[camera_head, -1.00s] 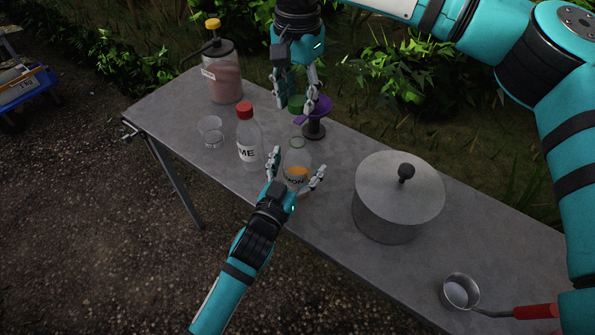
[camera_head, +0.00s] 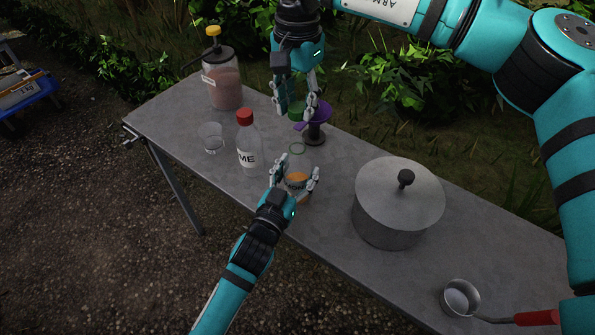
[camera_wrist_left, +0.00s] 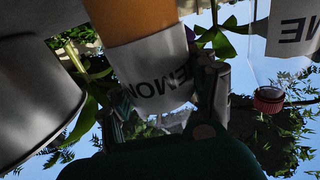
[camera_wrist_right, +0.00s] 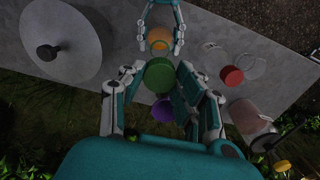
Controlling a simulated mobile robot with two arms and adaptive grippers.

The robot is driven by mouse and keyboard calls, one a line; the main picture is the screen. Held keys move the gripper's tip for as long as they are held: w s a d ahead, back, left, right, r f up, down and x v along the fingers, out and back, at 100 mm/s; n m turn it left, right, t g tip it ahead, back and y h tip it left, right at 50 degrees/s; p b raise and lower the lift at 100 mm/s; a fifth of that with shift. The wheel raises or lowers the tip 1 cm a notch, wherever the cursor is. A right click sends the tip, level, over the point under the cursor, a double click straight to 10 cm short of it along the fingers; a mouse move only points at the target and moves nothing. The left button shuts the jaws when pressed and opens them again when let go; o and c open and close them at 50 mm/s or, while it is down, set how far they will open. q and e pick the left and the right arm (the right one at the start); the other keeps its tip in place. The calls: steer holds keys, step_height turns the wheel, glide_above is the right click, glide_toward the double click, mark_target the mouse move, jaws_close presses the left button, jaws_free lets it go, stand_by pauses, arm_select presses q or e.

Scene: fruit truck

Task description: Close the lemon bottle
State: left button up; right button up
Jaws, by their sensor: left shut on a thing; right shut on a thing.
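The lemon bottle (camera_head: 298,187), clear with orange contents and a white label, stands on the table with its mouth uncapped. My left gripper (camera_head: 295,178) is shut around its sides. The label fills the middle of the left wrist view (camera_wrist_left: 155,80). A green cap (camera_head: 295,108) is between the fingers of my right gripper (camera_head: 295,110), which is shut on it. The cap is in the air, above and beyond the bottle mouth, apart from it. In the right wrist view the cap (camera_wrist_right: 159,75) appears just below the orange contents of the bottle (camera_wrist_right: 159,46).
The lime bottle (camera_head: 248,155) with a red cap stands left of the lemon bottle, with an empty glass (camera_head: 210,138) beside it. A pot (camera_head: 390,219) and a ladle (camera_head: 461,297) are to the right. A pump jar (camera_head: 226,90) stands at the back left.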

steer(key=shift+f, duration=2.45)
steer(key=shift+s, duration=0.1)
steer(key=shift+f, duration=0.85)
arm_select(q)
jaws_close()
arm_select(e)
steer(key=shift+f, duration=0.6)
